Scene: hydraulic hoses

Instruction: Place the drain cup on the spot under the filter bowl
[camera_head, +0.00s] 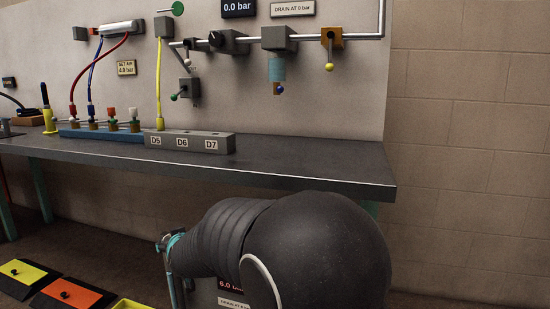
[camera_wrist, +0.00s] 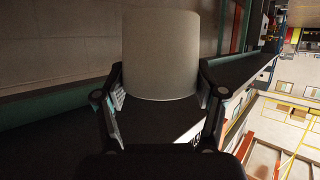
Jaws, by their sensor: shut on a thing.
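The drain cup (camera_wrist: 160,50), a pale grey-white cylinder, is in the wrist view between the two fingers of my gripper (camera_wrist: 160,82). The fingers are shut on its sides. In the head view my dark arm hides the cup and most of the gripper. The filter bowl (camera_head: 277,70) is a translucent blue cylinder under a grey block on the wall panel, with a blue knob at its bottom. The dark bench top (camera_head: 290,160) below it is bare, and I see no marked spot there.
A grey block labelled D5, D6 and D7 (camera_head: 190,141) stands on the bench left of the bowl. A yellow-knobbed valve (camera_head: 331,48) hangs right of the bowl. Yellow and orange pads (camera_head: 72,294) lie low at the left. The bench's right part is clear.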

